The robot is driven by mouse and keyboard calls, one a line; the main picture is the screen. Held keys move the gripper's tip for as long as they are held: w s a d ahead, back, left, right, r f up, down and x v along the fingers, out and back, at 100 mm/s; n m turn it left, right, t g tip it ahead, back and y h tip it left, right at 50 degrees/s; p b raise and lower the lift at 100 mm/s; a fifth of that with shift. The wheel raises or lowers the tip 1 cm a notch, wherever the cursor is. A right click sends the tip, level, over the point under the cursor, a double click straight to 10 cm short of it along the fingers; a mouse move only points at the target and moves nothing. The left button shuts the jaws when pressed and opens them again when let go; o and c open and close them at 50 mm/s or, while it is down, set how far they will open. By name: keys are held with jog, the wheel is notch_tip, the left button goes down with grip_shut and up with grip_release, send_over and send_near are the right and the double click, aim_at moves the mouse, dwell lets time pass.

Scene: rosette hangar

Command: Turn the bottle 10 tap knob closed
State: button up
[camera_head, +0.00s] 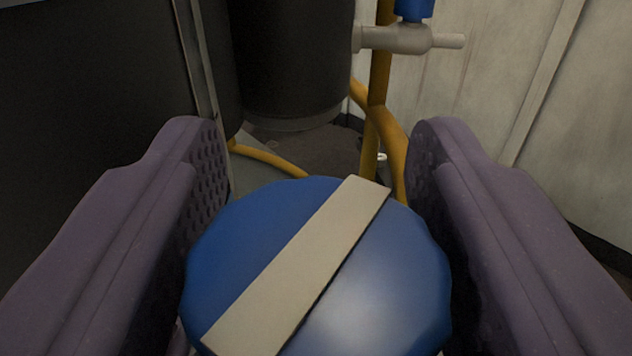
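A round blue tap knob (390,285) with a faceted rim fills the lower middle of the view. A pale beige bar (297,266) lies slantwise across its top, from lower left to upper right. My gripper (318,165) has its two purple fingers on either side of the knob, with the tips reaching past its far edge. The knob's sides appear close to both finger pads. I cannot tell whether the pads press on it. No bottle number shows, and the knob's valve body is hidden beneath it.
A dark cylinder (292,62) stands behind the knob, with a large dark surface (95,95) at left. A yellow pipe frame (378,110) rises behind. Another grey tap (405,38) with a blue knob (414,8) is at upper right, before a pale wall (500,70).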

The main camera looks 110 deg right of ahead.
jog(key=shift+o, duration=0.9)
jog(key=p+v, duration=0.1)
jog(key=v, duration=0.6)
jog(key=shift+w+a+p, duration=0.15)
jog(key=shift+a+p, duration=0.15)
jog(key=shift+a, duration=0.05)
jog(key=shift+a, duration=0.1)
